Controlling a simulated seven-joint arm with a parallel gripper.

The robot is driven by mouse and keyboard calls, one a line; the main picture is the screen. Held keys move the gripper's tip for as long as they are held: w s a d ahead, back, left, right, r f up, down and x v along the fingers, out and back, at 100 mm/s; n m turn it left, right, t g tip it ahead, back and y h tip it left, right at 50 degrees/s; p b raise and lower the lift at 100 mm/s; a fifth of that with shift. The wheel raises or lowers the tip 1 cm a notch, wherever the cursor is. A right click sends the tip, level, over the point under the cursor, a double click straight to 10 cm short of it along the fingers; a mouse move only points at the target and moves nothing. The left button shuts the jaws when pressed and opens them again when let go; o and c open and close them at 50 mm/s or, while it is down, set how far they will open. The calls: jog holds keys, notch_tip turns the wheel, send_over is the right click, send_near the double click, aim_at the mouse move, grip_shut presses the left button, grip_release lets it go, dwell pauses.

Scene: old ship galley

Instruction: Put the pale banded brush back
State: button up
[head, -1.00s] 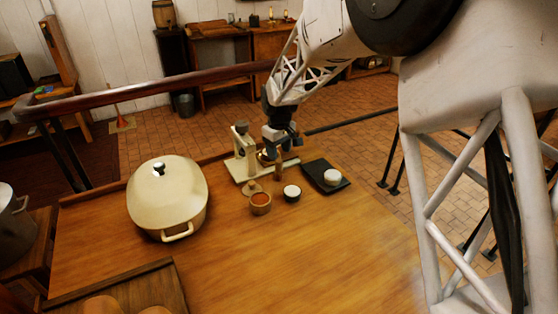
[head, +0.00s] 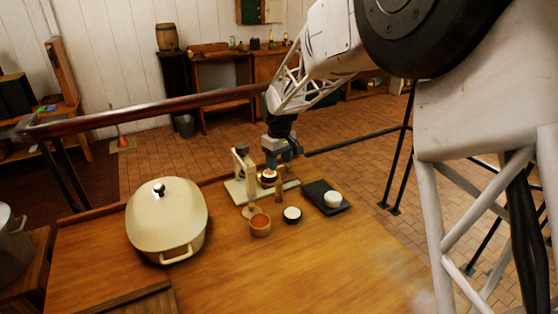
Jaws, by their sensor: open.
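A cream stand (head: 235,190) with a flat base and an upright post is near the table's far edge. A brown upright piece (head: 278,187) is at its right side, and a small dark, gold-rimmed round thing (head: 268,176) is beside that. A small pale piece (head: 249,211) is just behind a wooden bowl (head: 260,228); it may be the brush, but its bands are too small to tell. My gripper (head: 279,163) points down over the stand's right part, jaws open. I see nothing held. The jaws partly hide what is behind them.
A black cup with a white top (head: 292,215) and a dark tray (head: 318,191) holding a white round piece (head: 332,199) are to the right. A large cream lidded pot (head: 165,222) fills the left. The table's front middle (head: 300,270) is clear.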

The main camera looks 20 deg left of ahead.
dwell(0.3)
jog(key=s+d+r+m, duration=0.2)
jog(key=s+d+r, duration=0.25)
jog(key=d, duration=0.45)
jog(key=s+d+r+m+t, duration=0.1)
jog(key=s+d+r+m, duration=0.1)
jog(key=s+d+r, duration=0.5)
jog(key=s+d+r+m, duration=0.2)
jog(key=s+d, duration=0.2)
jog(key=d, duration=0.7)
jog(key=s+d+f+m, duration=0.1)
jog(key=s+d+m, duration=0.1)
jog(key=s+d, duration=0.3)
jog(key=s+d+m+t, duration=0.1)
jog(key=s+d, duration=0.4)
jog(key=s, duration=0.6)
jog(key=s+d+f+m, duration=0.1)
jog(key=s+d+m, duration=0.2)
jog(key=s, duration=0.6)
jog(key=shift+d+f+t, duration=0.3)
jog(key=shift+d+f, duration=0.05)
jog(key=shift+d, duration=0.85)
